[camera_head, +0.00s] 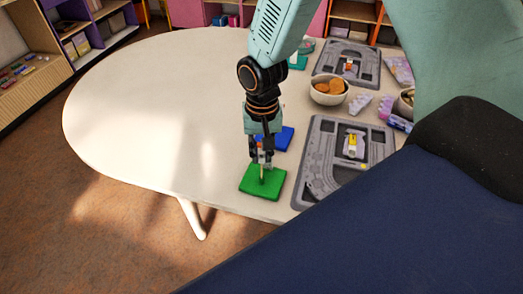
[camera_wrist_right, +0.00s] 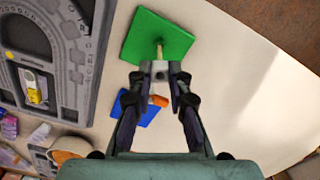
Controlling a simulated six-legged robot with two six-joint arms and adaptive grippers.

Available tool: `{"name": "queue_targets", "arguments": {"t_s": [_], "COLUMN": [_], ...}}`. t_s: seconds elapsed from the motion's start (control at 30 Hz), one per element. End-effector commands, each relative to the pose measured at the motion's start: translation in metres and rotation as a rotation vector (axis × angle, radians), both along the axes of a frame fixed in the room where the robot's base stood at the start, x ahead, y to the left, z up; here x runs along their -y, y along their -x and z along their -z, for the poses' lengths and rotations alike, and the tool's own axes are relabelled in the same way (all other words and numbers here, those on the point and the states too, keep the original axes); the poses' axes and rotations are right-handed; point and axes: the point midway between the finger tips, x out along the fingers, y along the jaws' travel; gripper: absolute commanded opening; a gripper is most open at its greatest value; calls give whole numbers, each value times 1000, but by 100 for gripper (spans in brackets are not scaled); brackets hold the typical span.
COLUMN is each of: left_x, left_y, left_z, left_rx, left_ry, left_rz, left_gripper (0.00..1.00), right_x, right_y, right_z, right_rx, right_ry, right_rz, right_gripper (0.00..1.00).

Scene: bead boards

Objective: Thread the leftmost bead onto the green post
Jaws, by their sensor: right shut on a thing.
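The green board (camera_head: 270,190) lies flat near the table's front edge, with a thin tan post (camera_head: 262,175) standing on it. My right gripper (camera_head: 262,157) is directly above the green board, pointing down, shut on a small pale grey bead. In the right wrist view the bead (camera_wrist_right: 160,70) sits between the fingertips, in line with the post (camera_wrist_right: 159,49) on the green board (camera_wrist_right: 143,28). I cannot tell whether the post enters the bead. A blue board (camera_head: 284,139) lies just behind; in the wrist view an orange piece (camera_wrist_right: 158,100) shows over it. My left gripper is out of view.
A grey tray (camera_head: 310,190) with a yellow-and-white piece (camera_head: 352,145) stands close right of the green board. A bowl of orange pieces (camera_head: 329,90) and another grey tray (camera_head: 366,77) are farther back. The table's left side (camera_head: 150,110) is clear.

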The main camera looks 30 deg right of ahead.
Motion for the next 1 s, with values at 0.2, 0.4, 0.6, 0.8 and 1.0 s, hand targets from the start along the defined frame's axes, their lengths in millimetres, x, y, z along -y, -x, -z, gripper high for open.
{"name": "queue_targets", "arguments": {"t_s": [0.2, 0.4, 0.6, 0.8, 1.0], "left_x": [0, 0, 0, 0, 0], "left_y": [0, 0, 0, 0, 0], "left_z": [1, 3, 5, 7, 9], "left_rx": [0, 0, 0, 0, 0], "left_ry": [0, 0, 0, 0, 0], "left_rz": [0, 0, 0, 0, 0], "left_gripper": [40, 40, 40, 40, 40], "right_x": [0, 0, 0, 0, 0], "right_y": [0, 0, 0, 0, 0], "right_z": [2, 7, 12, 17, 20], "right_rx": [0, 0, 0, -1, 0], "right_ry": [0, 0, 1, 0, 0], "right_rz": [0, 0, 0, 0, 0], "right_gripper": [10, 10, 10, 10, 10]}}
